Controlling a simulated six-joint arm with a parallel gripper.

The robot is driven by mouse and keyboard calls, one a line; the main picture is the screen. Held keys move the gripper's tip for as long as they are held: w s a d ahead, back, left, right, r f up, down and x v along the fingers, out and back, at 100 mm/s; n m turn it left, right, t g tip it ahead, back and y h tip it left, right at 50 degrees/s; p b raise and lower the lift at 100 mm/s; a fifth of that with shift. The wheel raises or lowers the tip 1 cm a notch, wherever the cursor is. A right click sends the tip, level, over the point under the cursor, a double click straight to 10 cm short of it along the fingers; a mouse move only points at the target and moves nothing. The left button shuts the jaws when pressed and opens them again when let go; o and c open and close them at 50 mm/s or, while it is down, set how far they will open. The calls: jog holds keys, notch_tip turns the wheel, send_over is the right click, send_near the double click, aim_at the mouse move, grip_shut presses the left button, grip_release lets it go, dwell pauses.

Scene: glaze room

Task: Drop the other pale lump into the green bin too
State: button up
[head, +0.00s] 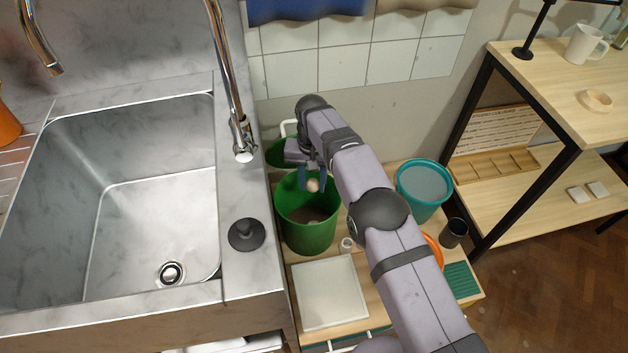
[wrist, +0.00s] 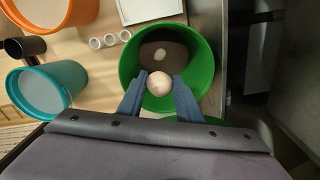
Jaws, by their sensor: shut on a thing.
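My gripper (head: 313,184) is shut on a pale rounded lump (wrist: 160,84) and holds it over the mouth of the green bin (head: 306,236). The held lump also shows small between the fingers in the head view. In the wrist view, the blue fingers of my gripper (wrist: 160,92) press it from both sides, and the green bin (wrist: 205,62) opens beneath. A second pale lump (wrist: 160,55) lies inside the bin on a brown bottom or filling. Part of the near bin rim is hidden by my gripper in the wrist view.
A teal bucket (head: 422,188), a dark cup (head: 453,232) and a partly hidden orange bucket (head: 434,250) stand to the right. A white board (head: 330,293) lies in front of the bin. The sink counter with its tall tap (head: 240,140) edges the left side.

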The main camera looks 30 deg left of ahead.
notch_tip(320, 180, down, 5)
jog(key=b, duration=0.3)
jog(key=shift+f, duration=0.15)
jog(key=o, duration=1.1)
jog(key=shift+r, duration=3.7)
